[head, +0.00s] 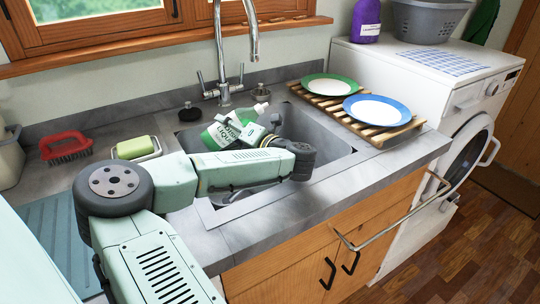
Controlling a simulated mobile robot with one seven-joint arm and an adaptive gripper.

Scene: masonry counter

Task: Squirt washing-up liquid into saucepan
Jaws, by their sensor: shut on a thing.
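The washing-up liquid bottle (220,132) is green with a white label. It is tilted over the sink (330,137), with a pale, narrower part toward the upper right. My gripper (247,133) is shut on the bottle, reaching it from the right; the fingers are partly hidden. I cannot make out the saucepan; my arm and the bottle hide much of the sink.
A chrome tap (253,40) arches behind the sink. A wooden rack (392,132) to the right bears a green-rimmed plate (328,84) and a blue-rimmed plate (377,109). A red brush (66,146) and a green sponge (135,147) lie left.

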